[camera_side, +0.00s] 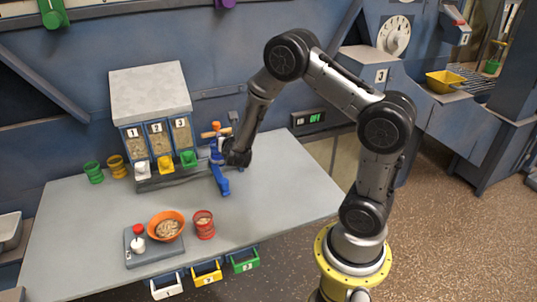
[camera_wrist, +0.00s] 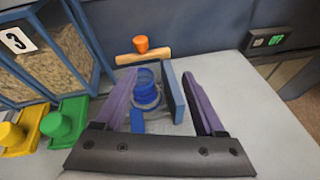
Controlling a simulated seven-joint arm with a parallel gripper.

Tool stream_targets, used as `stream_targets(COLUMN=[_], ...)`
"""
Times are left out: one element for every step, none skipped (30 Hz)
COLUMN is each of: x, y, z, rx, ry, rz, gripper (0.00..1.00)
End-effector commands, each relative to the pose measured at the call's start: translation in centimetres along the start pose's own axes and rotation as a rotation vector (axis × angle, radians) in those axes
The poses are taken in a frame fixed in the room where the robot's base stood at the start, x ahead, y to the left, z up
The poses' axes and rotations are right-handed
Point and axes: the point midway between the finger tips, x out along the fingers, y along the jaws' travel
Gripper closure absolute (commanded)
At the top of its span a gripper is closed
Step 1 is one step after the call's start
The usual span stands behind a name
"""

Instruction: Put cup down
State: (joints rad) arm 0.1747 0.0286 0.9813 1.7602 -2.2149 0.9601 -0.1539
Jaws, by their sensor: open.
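A red cup (camera_side: 204,226) stands upright on the table, just right of an orange bowl (camera_side: 166,226) holding pale pieces; the cup also seems to hold something pale. A green cup (camera_side: 93,173) and a yellow cup (camera_side: 117,167) stand at the back left. My gripper (camera_side: 222,158) is away from these cups, at a blue device at the table's back. In the wrist view my gripper (camera_wrist: 165,83) is open, its purple fingers on either side of the blue device (camera_wrist: 146,90). I cannot tell whether they touch it.
A dispenser (camera_side: 155,130) with three numbered grain windows stands left of my gripper, with white, yellow and green (camera_side: 188,159) parts below. The bowl sits on a grey scale (camera_side: 140,252). Numbered bins (camera_side: 206,272) hang at the front edge. The table's right side is clear.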

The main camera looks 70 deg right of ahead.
Motion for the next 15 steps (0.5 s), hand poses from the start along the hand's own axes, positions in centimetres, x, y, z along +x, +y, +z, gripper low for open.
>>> stream_targets(x=[-1.2, -1.9, -3.0, -3.9, -4.8, -6.1, -7.1, -8.2, -9.6, -10.7, -11.8, -13.3, -14.4, -15.5, -17.1], y=[-0.6, -1.2, -2.1, -2.7, -3.4, -4.3, -5.0, -5.6, -6.4, -7.0, -7.5, -8.2, -8.6, -9.0, -9.4], z=[2.6, 3.8, 5.2, 6.1, 6.9, 7.7, 8.3, 8.8, 9.2, 9.4, 9.5, 9.6, 9.5, 9.4, 9.2], rx=[0.102, 0.166, 0.252, 0.318, 0.384, 0.474, 0.542, 0.611, 0.701, 0.769, 0.838, 0.930, 0.999, 1.067, 1.157], ry=[-0.021, -0.027, -0.033, -0.034, -0.034, -0.030, -0.026, -0.020, -0.008, 0.003, 0.016, 0.037, 0.055, 0.075, 0.107], rz=[-0.049, -0.084, -0.129, -0.163, -0.195, -0.237, -0.267, -0.296, -0.334, -0.361, -0.388, -0.423, -0.448, -0.472, -0.504], gripper=[0.28, 0.28, 0.28, 0.28, 0.28, 0.28, 0.28, 0.28, 0.28, 0.28, 0.28, 0.28, 0.28, 0.28, 0.28])
